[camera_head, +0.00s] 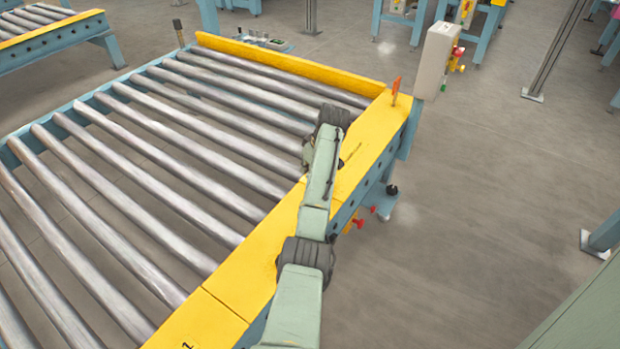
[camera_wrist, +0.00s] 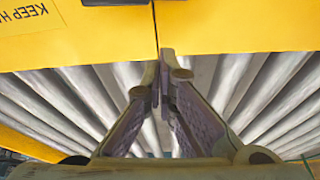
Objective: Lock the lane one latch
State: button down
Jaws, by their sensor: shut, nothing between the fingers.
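My gripper (camera_wrist: 163,75) is shut and empty in the wrist view. Its fingertips point at the yellow side rail (camera_wrist: 230,30), close to a seam in it; whether they touch it is unclear. In the head view my arm reaches along the yellow rail (camera_head: 245,272) and largely hides the gripper. An upright orange lever (camera_head: 395,90) stands on the rail's far end. Red knobs (camera_head: 360,222) show on the conveyor's right side below the rail. I cannot tell which of these, if any, is the lane one latch.
Metal rollers (camera_head: 150,225) fill the conveyor left of the rail. A yellow bar (camera_head: 290,65) crosses its far end. A grey box with red and yellow buttons (camera_head: 437,60) stands beyond the far right corner. The floor (camera_head: 480,210) to the right is mostly clear.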

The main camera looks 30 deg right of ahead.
jog(key=v, duration=0.5)
jog(key=shift+s+a+r+b, duration=0.1)
jog(key=shift+r+b, duration=0.1)
jog(key=shift+b, duration=0.15)
